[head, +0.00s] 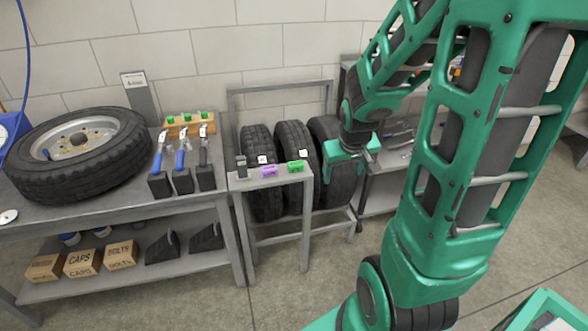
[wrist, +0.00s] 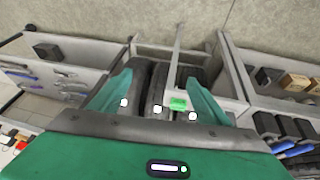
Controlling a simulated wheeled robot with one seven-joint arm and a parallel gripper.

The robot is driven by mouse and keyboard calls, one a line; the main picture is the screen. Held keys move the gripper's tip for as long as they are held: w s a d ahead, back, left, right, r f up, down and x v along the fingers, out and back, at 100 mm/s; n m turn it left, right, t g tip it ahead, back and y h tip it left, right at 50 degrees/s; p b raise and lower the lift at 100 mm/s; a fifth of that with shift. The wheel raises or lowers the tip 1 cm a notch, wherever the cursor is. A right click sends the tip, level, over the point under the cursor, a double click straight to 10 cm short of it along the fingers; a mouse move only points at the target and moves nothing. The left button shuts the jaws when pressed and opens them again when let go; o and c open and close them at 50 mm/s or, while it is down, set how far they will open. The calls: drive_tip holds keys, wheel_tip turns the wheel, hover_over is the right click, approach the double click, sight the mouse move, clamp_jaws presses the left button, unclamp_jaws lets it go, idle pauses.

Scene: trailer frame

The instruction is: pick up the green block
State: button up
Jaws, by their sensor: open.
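The green block (head: 297,167) lies near the right end of the top of a narrow grey stand (head: 240,184), in front of upright tyres. A purple block (head: 268,172) lies to its left. My gripper (head: 347,164) is open, to the right of the green block in the head view and apart from it. In the wrist view the green block (wrist: 178,104) shows between the two green fingers of my gripper (wrist: 160,80), closer to the right finger. I cannot make out the purple block there.
A small dark object (head: 241,167) stands at the stand's left end. Several tyres (head: 257,190) stand in a rack behind it. A workbench (head: 120,207) at the left holds a wheel (head: 75,150) and blue-handled tools (head: 181,170). Grey shelves (head: 385,180) stand at the right.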

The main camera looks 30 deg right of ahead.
drive_tip(key=w+f+n+t, duration=0.2)
drive_tip(key=w+f+t, duration=0.2)
drive_tip(key=w+f, duration=0.55)
drive_tip(key=m+t, duration=0.2)
drive_tip(key=t, duration=0.3)
approach(296, 165)
drive_tip(key=shift+h, duration=0.5)
drive_tip(key=x, duration=1.1)
drive_tip(key=shift+w+a+f, duration=0.15)
drive_tip(key=shift+w+f, duration=0.1)
drive_tip(key=shift+f, duration=0.1)
drive_tip(key=shift+c, duration=0.3)
drive_tip(key=c, duration=1.1)
drive_tip(key=shift+r, duration=0.15)
